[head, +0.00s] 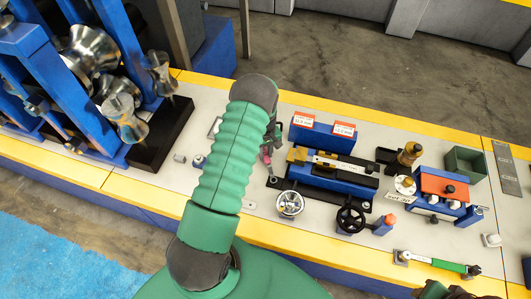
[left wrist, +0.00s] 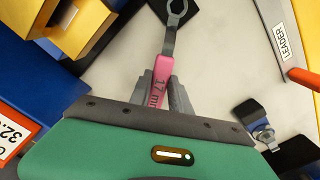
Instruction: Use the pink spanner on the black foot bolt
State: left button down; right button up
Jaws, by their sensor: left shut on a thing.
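The pink spanner (left wrist: 161,82), marked 17 mm, is in my left gripper (left wrist: 165,92); its grey ring head (left wrist: 178,10) points away, over a black foot plate (left wrist: 190,18) at the top of the left wrist view. I cannot tell whether the ring sits around a bolt there. In the head view, the spanner (head: 267,159) shows beside my left gripper (head: 271,140), its lower end near the left black foot (head: 274,183) of the blue clamp unit (head: 335,182). My arm hides part of this. Of my right arm, only a dark and green part shows at the lower right edge.
A black handwheel (head: 351,218) and a silver round part (head: 290,204) stand in front of the clamp unit. Blue labelled boxes (head: 322,134) stand behind it. A green-handled tool (head: 440,263) lies at right.

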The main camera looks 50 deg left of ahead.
pick_arm(q)
jog(key=shift+r+h, duration=0.2)
jog(key=shift+h, duration=0.1)
jog(key=shift+d+r+y+p, duration=0.15)
jog(key=shift+y+p, duration=0.2)
jog(key=shift+y, duration=0.35)
jog(key=shift+s+a+n, duration=0.2)
jog(key=shift+s+n, duration=0.15)
jog(key=shift+n, duration=0.15)
jog(key=shift+w+a+h, duration=0.1)
jog(key=shift+h, duration=0.2)
